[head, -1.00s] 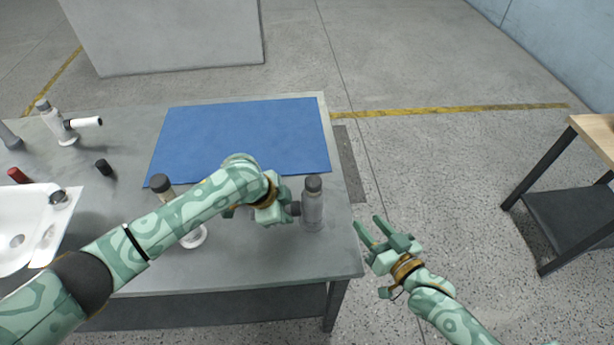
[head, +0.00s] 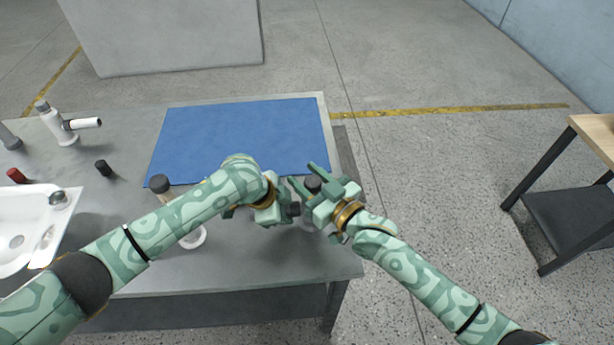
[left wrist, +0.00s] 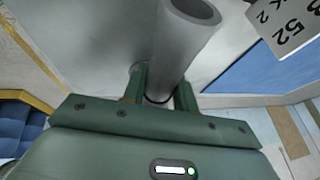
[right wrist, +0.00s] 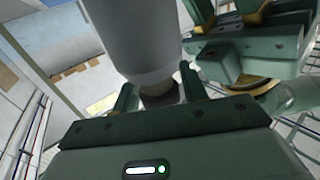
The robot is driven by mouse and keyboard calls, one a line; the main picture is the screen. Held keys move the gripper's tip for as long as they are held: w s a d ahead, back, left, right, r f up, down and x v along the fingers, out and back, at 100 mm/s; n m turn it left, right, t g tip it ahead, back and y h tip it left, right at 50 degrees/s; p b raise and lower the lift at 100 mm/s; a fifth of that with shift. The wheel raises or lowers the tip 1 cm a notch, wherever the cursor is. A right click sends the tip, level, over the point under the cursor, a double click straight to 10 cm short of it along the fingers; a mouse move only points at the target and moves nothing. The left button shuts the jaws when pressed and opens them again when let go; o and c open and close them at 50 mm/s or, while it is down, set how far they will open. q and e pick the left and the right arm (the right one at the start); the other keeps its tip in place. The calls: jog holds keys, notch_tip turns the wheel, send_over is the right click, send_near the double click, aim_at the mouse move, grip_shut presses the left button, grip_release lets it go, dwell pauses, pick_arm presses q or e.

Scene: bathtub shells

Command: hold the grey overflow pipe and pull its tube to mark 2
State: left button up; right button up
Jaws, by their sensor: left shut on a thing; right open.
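The grey overflow pipe (head: 313,184) stands near the table's front right corner, its dark top showing between my grippers. My left gripper (head: 288,210) is at its left side, shut on it. In the left wrist view a grey hollow-ended tube (left wrist: 178,50) runs between the fingers. My right gripper (head: 308,178) is open, its fingers around the dark top. In the right wrist view the wide grey body (right wrist: 135,40) and a dark part (right wrist: 160,95) lie between the open fingers; contact is unclear. Mark 2 cannot be made out.
A blue mat (head: 240,135) lies behind. Another dark-capped fitting (head: 160,184) stands partly behind my left arm. A white basin (head: 30,230), a white-spouted fitting (head: 62,125), a black cap (head: 103,167) and a red one (head: 16,175) are left. A white label (left wrist: 290,25) shows in the left wrist view.

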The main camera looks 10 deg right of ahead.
jog(key=shift+w, duration=0.1)
grip_shut()
notch_tip(320, 180, up, 4)
jog(key=shift+r, duration=0.1)
grip_release()
jog(key=v, duration=1.2)
